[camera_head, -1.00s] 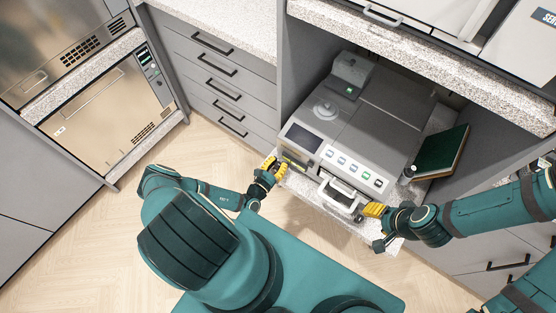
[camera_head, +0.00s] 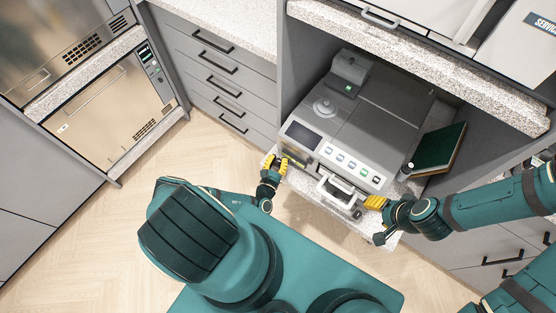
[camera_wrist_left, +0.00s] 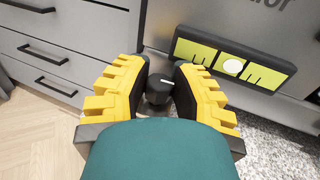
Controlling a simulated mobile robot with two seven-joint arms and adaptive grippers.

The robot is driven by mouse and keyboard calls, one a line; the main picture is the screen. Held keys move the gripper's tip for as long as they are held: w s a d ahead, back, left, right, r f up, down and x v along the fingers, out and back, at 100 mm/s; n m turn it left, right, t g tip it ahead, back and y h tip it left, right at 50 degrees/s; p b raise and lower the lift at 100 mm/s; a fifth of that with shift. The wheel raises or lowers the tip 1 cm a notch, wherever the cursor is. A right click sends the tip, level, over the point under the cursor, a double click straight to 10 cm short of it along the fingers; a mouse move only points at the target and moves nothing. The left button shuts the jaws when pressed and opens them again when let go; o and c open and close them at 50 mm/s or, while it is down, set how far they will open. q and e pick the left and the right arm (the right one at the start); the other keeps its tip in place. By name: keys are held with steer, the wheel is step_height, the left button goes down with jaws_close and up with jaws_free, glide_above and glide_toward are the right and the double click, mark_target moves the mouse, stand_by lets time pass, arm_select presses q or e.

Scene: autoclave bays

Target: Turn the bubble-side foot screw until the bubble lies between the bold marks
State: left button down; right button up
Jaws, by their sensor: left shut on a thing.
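In the left wrist view, the dark foot screw (camera_wrist_left: 158,86) with a white line on its top stands between the yellow fingers of my left gripper (camera_wrist_left: 156,93), which is shut on it. To its right on the grey unit's front is the level vial (camera_wrist_left: 207,54), yellow-green in a dark frame. Its pale round bubble (camera_wrist_left: 233,66) lies near the middle, between the dark marks on either side. In the head view, my left gripper (camera_head: 281,169) is at the unit's (camera_head: 348,125) front left corner. My right gripper (camera_head: 374,203) is beside the front right corner; its jaw state is unclear.
The unit stands on a speckled shelf (camera_head: 385,236) inside a grey bay. A white front handle (camera_head: 337,196) sticks out near my right gripper. A green book (camera_head: 437,148) lies to the unit's right. Drawers (camera_head: 222,85) are at the left, with open floor before them.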

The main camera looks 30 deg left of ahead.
arm_select(q)
steer(key=c, duration=0.7)
jaws_free()
steer(key=shift+c, duration=0.2)
steer(key=v, duration=1.2)
